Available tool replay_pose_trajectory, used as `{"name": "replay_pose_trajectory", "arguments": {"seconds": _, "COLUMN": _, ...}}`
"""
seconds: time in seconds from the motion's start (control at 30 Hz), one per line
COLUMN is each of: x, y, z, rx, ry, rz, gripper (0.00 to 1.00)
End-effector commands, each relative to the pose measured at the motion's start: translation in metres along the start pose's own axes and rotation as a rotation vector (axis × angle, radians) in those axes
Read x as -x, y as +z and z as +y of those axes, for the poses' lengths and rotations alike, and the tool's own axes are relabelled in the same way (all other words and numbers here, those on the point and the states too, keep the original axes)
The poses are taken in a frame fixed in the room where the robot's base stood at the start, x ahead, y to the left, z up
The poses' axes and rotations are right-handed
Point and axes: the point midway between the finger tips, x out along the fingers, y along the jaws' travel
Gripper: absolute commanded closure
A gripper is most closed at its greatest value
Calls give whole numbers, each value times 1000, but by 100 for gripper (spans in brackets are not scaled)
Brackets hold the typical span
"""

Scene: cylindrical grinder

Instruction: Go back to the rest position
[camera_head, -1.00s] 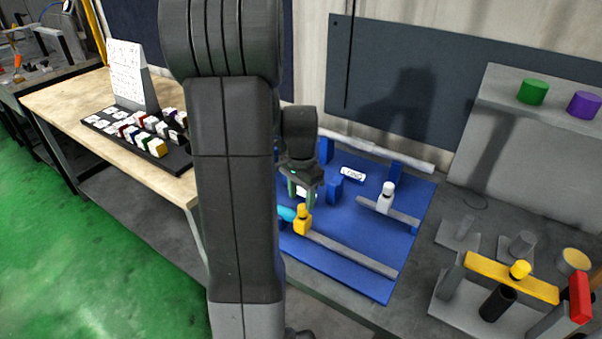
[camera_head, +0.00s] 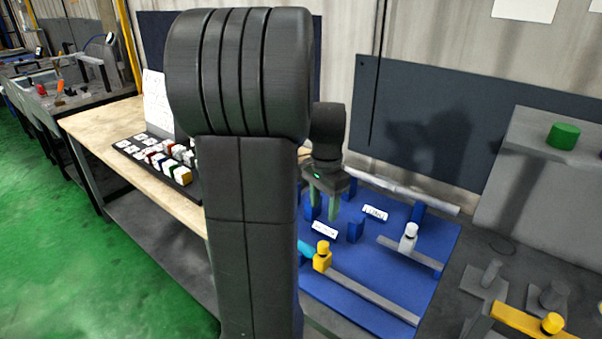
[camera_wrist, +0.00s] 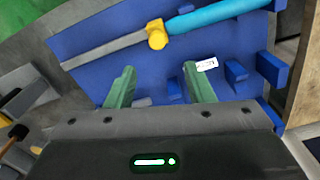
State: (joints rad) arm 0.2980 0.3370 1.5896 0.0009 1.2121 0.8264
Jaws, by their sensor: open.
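My gripper (camera_head: 324,203) hangs over the left back part of the blue board in the head view. Its two green fingers stand apart, and nothing shows between them. In the wrist view my gripper (camera_wrist: 160,88) also shows open and empty above the blue board (camera_wrist: 110,60). My own arm covers part of the bench and the board's left edge in the head view.
The blue board (camera_head: 365,290) carries a yellow clamp (camera_head: 322,257), a white-topped post (camera_head: 408,237), grey bars and small white labels. A wooden table (camera_head: 90,125) with a tray of coloured blocks (camera_head: 172,160) stands left. Grey fixtures with a yellow bar (camera_head: 520,320) stand right.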

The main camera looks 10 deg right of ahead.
Motion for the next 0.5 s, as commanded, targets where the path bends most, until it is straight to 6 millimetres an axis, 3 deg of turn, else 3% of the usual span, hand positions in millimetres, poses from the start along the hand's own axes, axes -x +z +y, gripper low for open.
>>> {"name": "replay_pose_trajectory", "arguments": {"seconds": 0.17, "x": -21, "y": 0, "z": 1, "rx": 0, "ry": 4, "rz": -3, "gripper": 52}}
{"name": "replay_pose_trajectory", "arguments": {"seconds": 0.5, "x": -89, "y": 0, "z": 2, "rx": -1, "ry": 6, "rz": -5, "gripper": 52}}
